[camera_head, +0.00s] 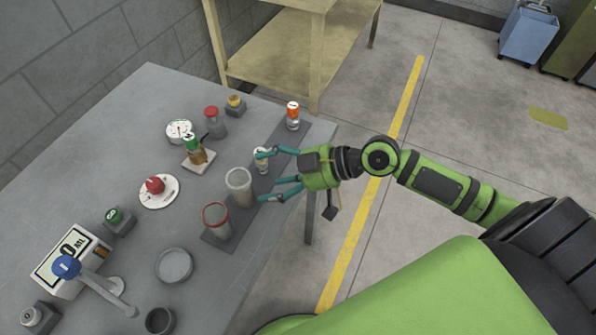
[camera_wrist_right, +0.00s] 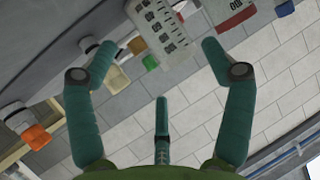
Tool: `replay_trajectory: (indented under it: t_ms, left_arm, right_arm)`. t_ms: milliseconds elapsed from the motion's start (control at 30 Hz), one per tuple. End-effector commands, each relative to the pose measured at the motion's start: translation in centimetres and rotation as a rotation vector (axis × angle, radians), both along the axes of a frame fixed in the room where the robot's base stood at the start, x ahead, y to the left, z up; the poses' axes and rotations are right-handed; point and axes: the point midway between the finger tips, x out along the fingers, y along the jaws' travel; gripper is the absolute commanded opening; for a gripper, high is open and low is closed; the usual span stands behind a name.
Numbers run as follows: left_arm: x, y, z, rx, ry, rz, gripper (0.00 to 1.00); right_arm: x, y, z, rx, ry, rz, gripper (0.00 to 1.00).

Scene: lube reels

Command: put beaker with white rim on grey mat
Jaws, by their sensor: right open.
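The beaker with the white rim (camera_head: 239,187) is a clear, upright cup. It appears to stand on the dark grey mat (camera_head: 217,243), a strip along the table's right edge. My right gripper (camera_head: 264,176) is open and empty, just right of this beaker, with its fingers pointing at it. In the right wrist view the beaker (camera_wrist_right: 160,28), with dark scale marks, lies beyond the open fingers (camera_wrist_right: 158,48). I cannot tell whether a fingertip touches it. My left gripper is not in view.
A red-rimmed beaker (camera_head: 215,220) stands close by on the mat. A white-capped bottle (camera_head: 261,158) is close to the upper finger, and an orange-capped bottle (camera_head: 293,116) stands at the mat's far end. Reels, a round dish (camera_head: 174,265) and a display box (camera_head: 70,262) occupy the table's left.

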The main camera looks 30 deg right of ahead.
Motion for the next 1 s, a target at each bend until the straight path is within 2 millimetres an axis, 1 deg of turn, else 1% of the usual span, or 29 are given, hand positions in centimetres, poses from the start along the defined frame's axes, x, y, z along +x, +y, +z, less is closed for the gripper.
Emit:
replay_trajectory:
  t_ms: [33, 100, 200, 333, 533, 767, 867, 900, 967, 1000]
  left_arm:
    - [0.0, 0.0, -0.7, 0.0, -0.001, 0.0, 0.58]
    - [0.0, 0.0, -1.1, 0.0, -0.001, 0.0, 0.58]
    - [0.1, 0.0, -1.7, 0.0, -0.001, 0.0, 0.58]
    - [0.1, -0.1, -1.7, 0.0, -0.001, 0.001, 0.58]
    - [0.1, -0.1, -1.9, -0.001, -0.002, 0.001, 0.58]
    - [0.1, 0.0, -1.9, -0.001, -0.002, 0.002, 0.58]
    - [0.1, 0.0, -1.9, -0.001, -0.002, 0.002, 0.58]
    - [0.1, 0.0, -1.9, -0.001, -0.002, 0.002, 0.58]
    - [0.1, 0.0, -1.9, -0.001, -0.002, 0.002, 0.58]
    - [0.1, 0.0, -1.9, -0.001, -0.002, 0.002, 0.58]
  right_arm:
    - [-0.7, -0.9, 0.0, -0.008, 0.002, 0.004, 0.82]
    - [-1.4, -2.2, 0.6, -0.008, 0.004, 0.002, 0.82]
    - [-2.3, -3.4, 1.6, -0.006, 0.004, 0.007, 0.82]
    - [-2.8, -4.6, 2.3, -0.002, 0.004, 0.0, 0.82]
    - [-3.3, -5.4, 3.0, -0.001, 0.0, 0.004, 0.82]
    - [-3.4, -5.5, 3.2, 0.001, 0.0, 0.004, 0.82]
    - [-3.2, -5.6, 3.0, 0.0, 0.001, -0.003, 0.82]
    - [-2.9, -6.0, 2.7, -0.003, 0.002, -0.019, 0.82]
    - [-2.0, -7.2, 1.5, -0.011, 0.01, -0.069, 0.82]
    - [-1.1, -8.5, 0.1, -0.023, 0.018, -0.12, 0.82]
